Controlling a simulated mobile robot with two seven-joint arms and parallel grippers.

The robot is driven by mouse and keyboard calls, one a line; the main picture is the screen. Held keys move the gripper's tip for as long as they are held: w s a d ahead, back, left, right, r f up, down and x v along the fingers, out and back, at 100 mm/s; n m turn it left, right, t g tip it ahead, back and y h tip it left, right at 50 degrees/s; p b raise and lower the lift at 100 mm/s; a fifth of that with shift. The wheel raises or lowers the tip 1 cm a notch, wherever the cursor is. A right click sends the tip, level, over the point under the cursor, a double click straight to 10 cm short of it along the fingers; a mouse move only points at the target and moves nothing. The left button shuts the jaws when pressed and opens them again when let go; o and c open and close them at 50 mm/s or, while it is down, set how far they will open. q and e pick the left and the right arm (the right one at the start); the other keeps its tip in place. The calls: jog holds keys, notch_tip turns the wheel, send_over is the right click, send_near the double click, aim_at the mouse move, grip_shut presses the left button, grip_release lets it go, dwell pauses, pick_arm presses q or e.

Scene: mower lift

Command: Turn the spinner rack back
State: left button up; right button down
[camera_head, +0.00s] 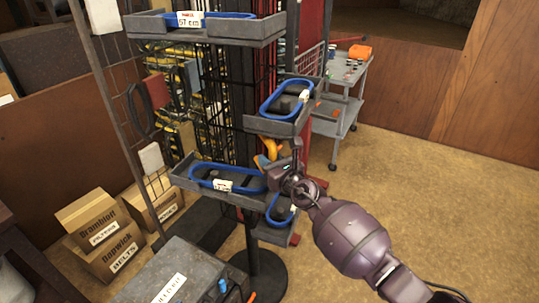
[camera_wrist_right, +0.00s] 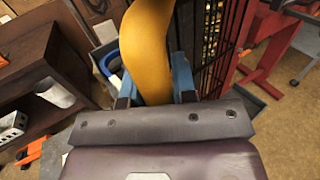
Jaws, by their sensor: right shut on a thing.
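The spinner rack (camera_head: 240,95) is a dark wire column with grey trays that hold blue belts. It stands on a round black base (camera_head: 262,278). My right gripper (camera_head: 268,163) is at the middle of the rack, between an upper right tray (camera_head: 268,125) and a lower left tray (camera_head: 215,192). Its blue fingers are shut around a curved yellow-orange handle (camera_wrist_right: 148,45), whose top shows as an orange piece (camera_head: 270,147) in the head view. My left gripper is not in view.
A grey cart (camera_head: 338,108) with small items stands behind the rack on the right. Cardboard boxes (camera_head: 103,235) sit on the floor at left. A grey box or bench top (camera_head: 190,270) is at the front. The brown floor (camera_head: 440,180) at right is clear.

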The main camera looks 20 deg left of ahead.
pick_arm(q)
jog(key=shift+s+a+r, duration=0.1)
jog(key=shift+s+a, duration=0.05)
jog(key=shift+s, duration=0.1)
pick_arm(e)
jog(key=shift+s+a+r, duration=0.1)
jog(key=shift+a+r, duration=0.2)
jog(key=shift+r, duration=0.1)
jog(key=c, duration=0.9)
grip_release()
jog(key=shift+f, duration=0.2)
jog(key=shift+d+f, duration=0.1)
jog(key=shift+d+f, duration=0.1)
